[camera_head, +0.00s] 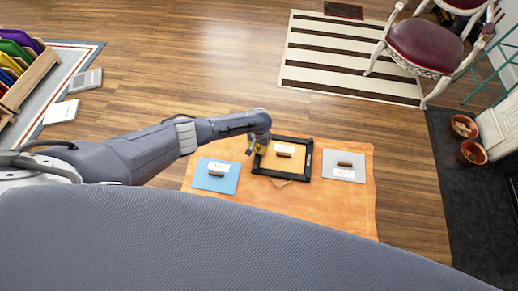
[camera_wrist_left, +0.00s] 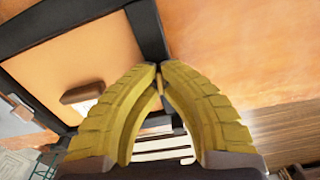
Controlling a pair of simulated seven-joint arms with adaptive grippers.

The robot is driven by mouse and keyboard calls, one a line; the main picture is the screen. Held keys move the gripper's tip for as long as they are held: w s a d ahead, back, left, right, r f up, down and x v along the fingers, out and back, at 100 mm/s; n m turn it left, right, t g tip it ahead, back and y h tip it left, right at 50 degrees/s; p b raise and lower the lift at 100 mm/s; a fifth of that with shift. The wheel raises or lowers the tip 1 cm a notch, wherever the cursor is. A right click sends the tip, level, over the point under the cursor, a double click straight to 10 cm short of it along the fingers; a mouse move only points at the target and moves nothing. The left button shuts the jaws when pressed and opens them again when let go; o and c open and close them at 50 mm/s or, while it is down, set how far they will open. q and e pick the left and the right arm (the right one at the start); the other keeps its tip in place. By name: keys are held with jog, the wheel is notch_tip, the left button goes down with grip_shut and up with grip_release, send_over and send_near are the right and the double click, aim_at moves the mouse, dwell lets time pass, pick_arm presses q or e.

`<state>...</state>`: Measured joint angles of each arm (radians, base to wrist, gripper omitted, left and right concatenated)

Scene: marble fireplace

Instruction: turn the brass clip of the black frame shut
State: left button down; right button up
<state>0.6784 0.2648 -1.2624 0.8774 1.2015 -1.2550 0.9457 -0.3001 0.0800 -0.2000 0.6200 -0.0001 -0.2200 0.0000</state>
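The black frame (camera_head: 308,161) lies on an orange cloth in the head view, around an orange panel with a white label and a brown handle. In the left wrist view a black bar of the frame (camera_wrist_left: 149,32) runs down to my fingertips. My left gripper (camera_head: 251,151) is at the frame's left side. Its yellow fingers (camera_wrist_left: 159,68) are drawn together at the tips. A thin brass-coloured piece, apparently the brass clip (camera_wrist_left: 159,83), shows between them; the fingers hide most of it, and its angle cannot be told. My right gripper is not in view.
A blue panel (camera_head: 211,180) lies left of the frame and a grey panel (camera_head: 342,174) right of it, both on the orange cloth (camera_head: 330,208). A chair (camera_head: 426,45), pots (camera_head: 464,127) and a rack of coloured boards (camera_head: 30,80) stand farther off.

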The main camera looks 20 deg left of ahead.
pick_arm(q)
jog(key=m, duration=0.4)
jog(key=shift+m, duration=0.3)
jog(key=m, duration=0.3)
jog(key=shift+m, duration=0.3)
jog(key=m, duration=0.4)
jog(key=shift+m, duration=1.7)
jog(key=c, duration=1.6)
grip_release()
